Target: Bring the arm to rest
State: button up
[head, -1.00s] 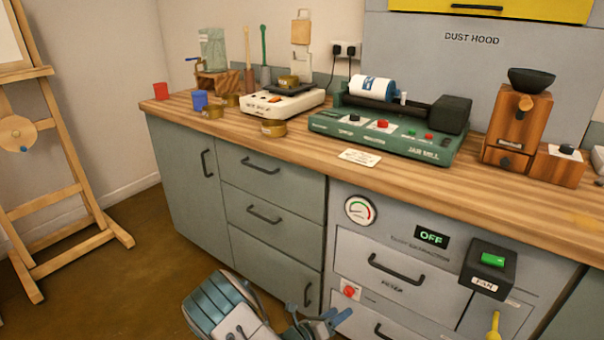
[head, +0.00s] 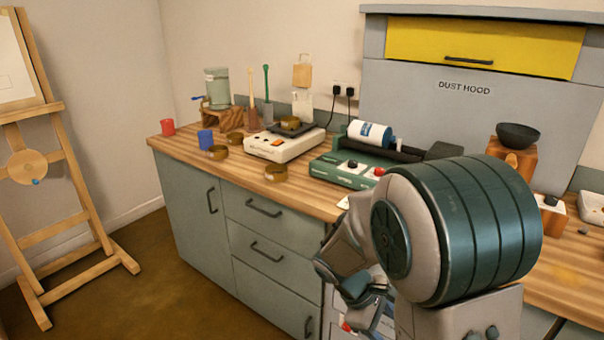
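My arm is folded in the right half of the head view, in front of the counter. My gripper (head: 365,300) is low, left of that link, in front of the grey cabinet front. Its fingers are small and partly hidden by my own links, so I cannot tell whether they are open or shut. I see nothing clearly held.
An easel (head: 75,205) stands left. The floor between is clear.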

jog(key=s+a+r+m+t+y+p, duration=0.1)
jog(key=s+r+m+t+y+p, duration=0.1)
jog(key=r, duration=0.8)
jog(key=s+a+r+m+t+y+p, duration=0.1)
jog(key=s+r+m+y+p, duration=0.3)
jog(key=s+r+m, duration=0.4)
jog(key=shift+s+a+r+m+t+y+p, duration=0.3)
jog(key=shift+r+m+t+p, duration=0.2)
jog(key=shift+r+m+p, duration=0.3)
jog(key=shift+w, duration=0.1)
